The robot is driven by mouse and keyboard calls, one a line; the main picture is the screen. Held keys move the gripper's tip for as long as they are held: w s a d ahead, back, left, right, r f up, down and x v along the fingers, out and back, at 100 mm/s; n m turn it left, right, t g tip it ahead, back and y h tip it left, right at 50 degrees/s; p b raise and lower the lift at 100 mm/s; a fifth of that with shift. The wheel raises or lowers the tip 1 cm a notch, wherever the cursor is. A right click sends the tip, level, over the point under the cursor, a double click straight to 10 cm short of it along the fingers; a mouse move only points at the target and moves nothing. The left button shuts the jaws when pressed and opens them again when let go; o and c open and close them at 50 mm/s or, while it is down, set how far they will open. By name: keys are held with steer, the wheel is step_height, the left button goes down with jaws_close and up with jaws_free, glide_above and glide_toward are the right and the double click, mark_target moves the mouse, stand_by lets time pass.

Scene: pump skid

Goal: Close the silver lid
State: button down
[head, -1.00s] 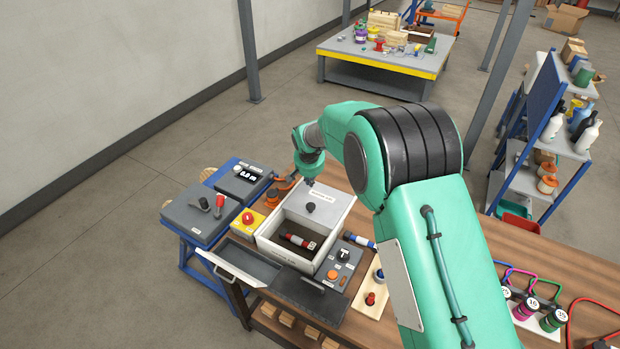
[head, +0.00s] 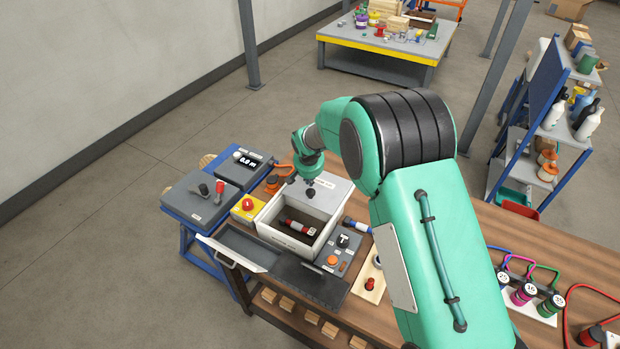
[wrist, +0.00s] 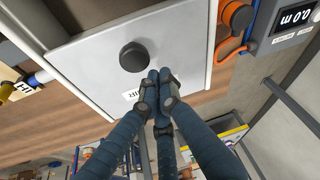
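The silver lid (head: 332,188) is a flat plate with a black knob (head: 310,193). It lies over the back part of a light open box (head: 262,222), and the front part of the box is uncovered. A red and dark cylinder (head: 298,227) lies inside. My gripper (head: 309,183) is just behind the knob in the head view, above the lid. In the wrist view its fingertips (wrist: 160,76) are together with nothing between them, beside the knob (wrist: 134,57) and over the lid (wrist: 90,75). Whether they touch the lid or knob is unclear.
A grey lever panel (head: 200,197) and a yellow block with a red button (head: 247,206) stand left of the box. A dark flap or tray (head: 240,247) extends in front. A button panel (head: 338,258) is to its right.

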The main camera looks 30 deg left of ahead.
steer(key=shift+s, duration=0.1)
stand_by(0.3)
steer(key=s+b, duration=0.5)
steer(key=s, duration=1.1)
steer(key=shift+s+b, duration=0.3)
steer(key=shift+s, duration=0.05)
step_height(320, 180, up, 10)
steer(key=p, duration=0.2)
steer(key=shift+w+a, duration=0.15)
steer(key=shift+w, duration=0.1)
stand_by(0.4)
stand_by(0.6)
